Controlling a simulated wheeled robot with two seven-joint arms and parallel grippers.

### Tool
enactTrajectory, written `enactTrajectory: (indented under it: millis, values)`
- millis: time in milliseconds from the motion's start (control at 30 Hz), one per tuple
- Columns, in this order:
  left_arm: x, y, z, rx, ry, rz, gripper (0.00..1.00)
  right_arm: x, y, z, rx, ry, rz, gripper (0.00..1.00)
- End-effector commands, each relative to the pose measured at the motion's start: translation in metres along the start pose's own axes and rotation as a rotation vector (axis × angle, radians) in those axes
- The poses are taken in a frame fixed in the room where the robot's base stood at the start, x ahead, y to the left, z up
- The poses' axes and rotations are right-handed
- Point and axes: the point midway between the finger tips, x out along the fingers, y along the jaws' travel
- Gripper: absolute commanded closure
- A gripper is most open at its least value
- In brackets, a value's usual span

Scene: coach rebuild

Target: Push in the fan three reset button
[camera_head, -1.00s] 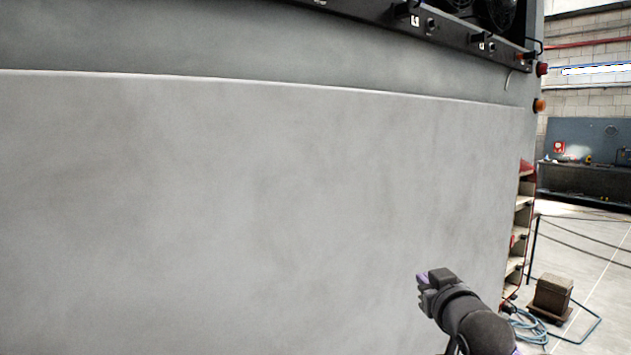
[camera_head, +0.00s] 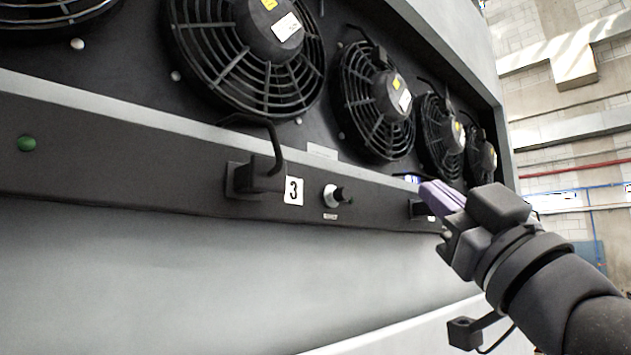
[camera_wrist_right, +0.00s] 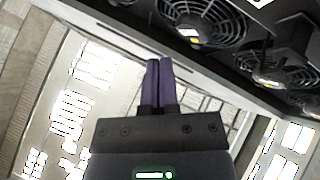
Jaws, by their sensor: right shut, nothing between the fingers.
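The fan three reset button (camera_head: 341,194) is a dark knob on a light collar, on the dark strip below the fans. It sits just right of the white label "3" (camera_head: 293,191) and looks to be sticking out. My right gripper (camera_head: 430,192) is to the right of the button in the head view, apart from it, with its purple fingers pointing up and left. In the right wrist view its fingers (camera_wrist_right: 159,82) are together with nothing between them. The button cannot be made out in the wrist view. My left gripper is not in view.
A black connector with a cable (camera_head: 262,175) sits left of the label. A green button (camera_head: 26,143) is at far left. Caged fans (camera_head: 375,98) line the recess above. Another connector is partly behind my right gripper. The grey panel (camera_head: 230,280) below is bare.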

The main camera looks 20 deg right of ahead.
Motion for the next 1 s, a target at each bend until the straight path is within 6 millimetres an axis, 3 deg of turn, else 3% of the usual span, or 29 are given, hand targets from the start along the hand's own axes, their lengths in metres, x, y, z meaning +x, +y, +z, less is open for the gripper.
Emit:
enactTrajectory:
  millis: [100, 467, 1000]
  values:
    - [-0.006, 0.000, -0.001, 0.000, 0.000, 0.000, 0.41, -0.001, 0.002, -0.016, -0.011, 0.028, 0.002, 1.00]
    - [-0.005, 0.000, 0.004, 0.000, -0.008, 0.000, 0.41, 0.000, 0.000, -0.014, -0.010, 0.027, 0.000, 1.00]
    - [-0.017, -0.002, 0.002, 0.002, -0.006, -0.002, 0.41, 0.051, -0.035, 0.022, -0.007, 0.026, 0.001, 1.00]
